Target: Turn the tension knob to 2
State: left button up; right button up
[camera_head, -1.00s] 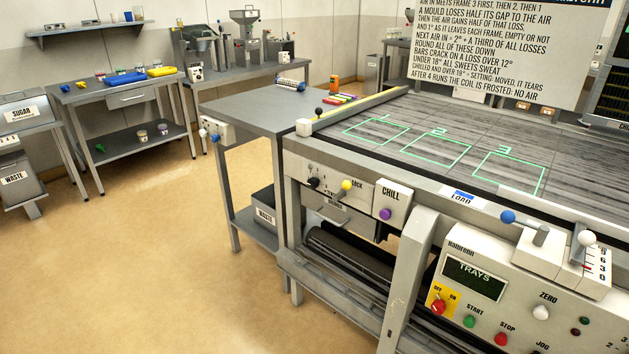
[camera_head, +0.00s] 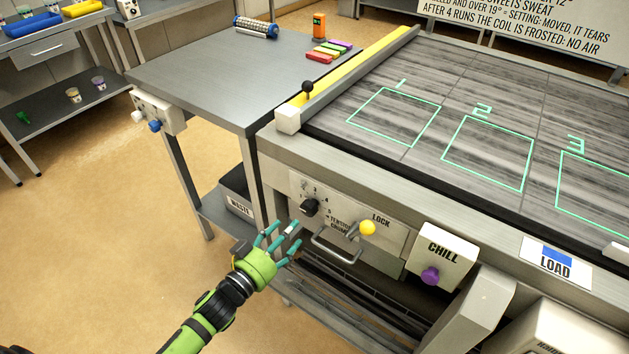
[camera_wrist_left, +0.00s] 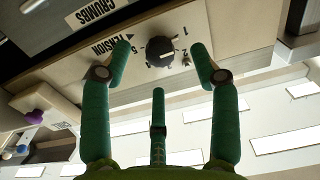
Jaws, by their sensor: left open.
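The black tension knob (camera_head: 310,207) sits on the pale front panel of the machine, inside a ring of numbers. The wrist view shows the knob (camera_wrist_left: 160,51) upside down, with 1 and 2 at the right, 5 at the left and the word TENSION beside it. I cannot tell surely which number it points to. My left gripper (camera_head: 282,237) is open and empty, just in front of and below the knob. In the wrist view its green fingers spread to either side of the knob, apart from it, with the third finger below.
A yellow lock knob (camera_head: 367,228) and a drawer handle (camera_head: 336,250) stick out right of the tension knob. The chill box with its purple knob (camera_head: 430,276) is farther right. A grey side table (camera_head: 215,80) adjoins at left. The floor left of my arm is clear.

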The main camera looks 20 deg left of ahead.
aim_at(306, 212)
pick_arm(q)
jog(key=shift+w+d+r, duration=0.4)
jog(key=shift+w+r, duration=0.15)
jog(key=shift+r, duration=0.25)
jog(key=x, duration=0.4)
jog(key=shift+w+d+p, duration=0.2)
jog(key=shift+d+p, duration=0.1)
jog(key=shift+w+d, duration=0.15)
jog(key=shift+w, duration=0.35)
jog(key=c, duration=1.1)
pick_arm(e)
jog(key=shift+s+d+r, duration=0.2)
jog(key=shift+s+r, duration=0.1)
jog(key=shift+r, duration=0.05)
